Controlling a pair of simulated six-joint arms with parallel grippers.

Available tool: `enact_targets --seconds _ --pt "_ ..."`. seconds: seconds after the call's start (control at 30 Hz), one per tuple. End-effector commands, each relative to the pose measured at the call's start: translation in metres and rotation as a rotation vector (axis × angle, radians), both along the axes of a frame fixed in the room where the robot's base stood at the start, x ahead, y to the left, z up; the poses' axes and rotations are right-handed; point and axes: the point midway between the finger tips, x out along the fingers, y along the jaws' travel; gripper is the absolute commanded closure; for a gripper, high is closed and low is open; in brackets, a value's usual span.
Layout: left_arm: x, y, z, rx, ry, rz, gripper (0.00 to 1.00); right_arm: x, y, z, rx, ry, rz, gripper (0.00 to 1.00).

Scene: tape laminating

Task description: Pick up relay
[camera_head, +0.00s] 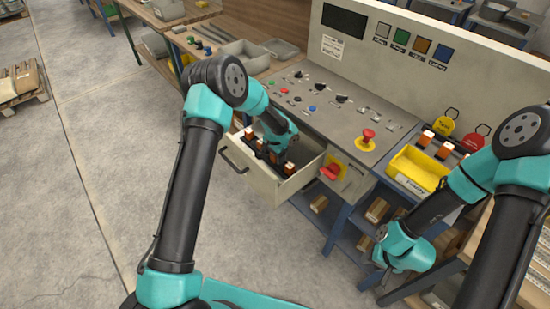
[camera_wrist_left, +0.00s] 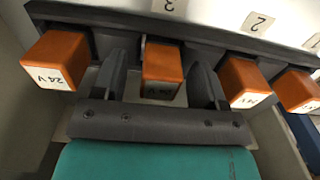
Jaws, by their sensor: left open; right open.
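Several orange relays marked "24 V" stand in a dark rack inside the open drawer (camera_head: 282,189). In the left wrist view one orange relay (camera_wrist_left: 161,71) sits between my open left fingers, with a gap on each side. Other relays stand to the left (camera_wrist_left: 57,60) and right (camera_wrist_left: 244,82) of it. My left gripper (camera_wrist_left: 163,82) points down into the drawer; in the head view its fingers are mostly hidden among the relays. My right gripper (camera_head: 382,280) is open, low beside the console at the right, and its fingers are hard to make out.
The grey console (camera_head: 318,118) has buttons and a red emergency knob (camera_head: 368,134). A yellow bin (camera_head: 417,168) and more orange relays (camera_head: 425,139) lie at the right. The drawer walls are close around my left gripper. Small boxes (camera_head: 376,210) stand on the shelf below.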

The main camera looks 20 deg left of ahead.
Motion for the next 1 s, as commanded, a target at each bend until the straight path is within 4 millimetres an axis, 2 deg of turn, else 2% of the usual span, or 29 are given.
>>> enact_targets --seconds 0.1,0.57,1.0 --pt "-0.0001 -0.0002 -0.0084 0.001 0.001 0.001 0.34 0.0000 0.0000 0.0000 0.000 0.000 0.000 0.57" --pt "0.0000 -0.0002 -0.0085 0.000 0.000 0.000 0.34 0.0000 0.0000 0.0000 0.000 0.000 0.000 0.57" --pt "0.0000 -0.0002 -0.0084 0.000 0.000 0.000 0.74 0.0000 0.0000 0.0000 0.000 0.000 0.000 0.57"
